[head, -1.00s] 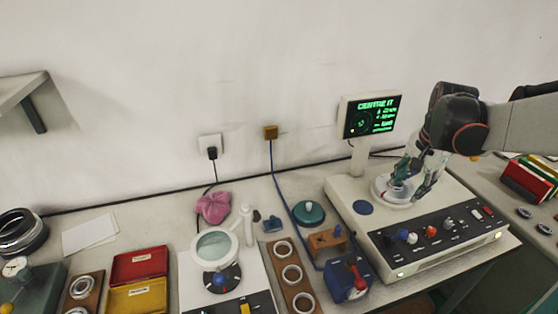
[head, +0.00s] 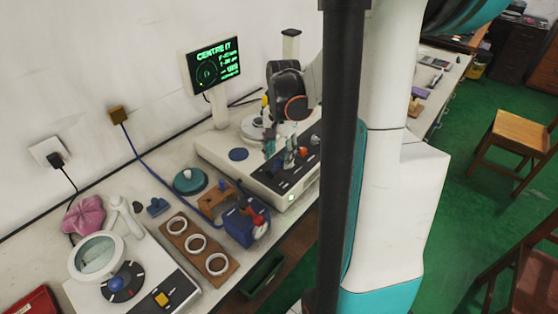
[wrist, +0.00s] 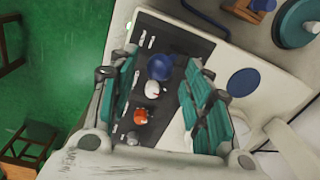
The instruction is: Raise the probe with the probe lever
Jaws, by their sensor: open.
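The measuring machine (head: 222,158) has a pale body, a round stage (head: 252,126) and a dark front panel (head: 300,172). My gripper (head: 280,153) is open and empty, pointing down over this panel. In the wrist view, a blue knob or lever top (wrist: 160,67) lies between my open fingertips (wrist: 161,70). Beside it are a white knob (wrist: 152,90) and an orange knob (wrist: 144,117), which also shows in the head view (head: 303,152). Panel labels are too small to read, so I cannot tell which control is the probe lever. My arm hides the probe.
A lit screen (head: 214,66) stands behind the machine. A blue box with a red lever (head: 240,226) and a wooden ring board (head: 170,226) stand to the left. My column hides the machine's right end.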

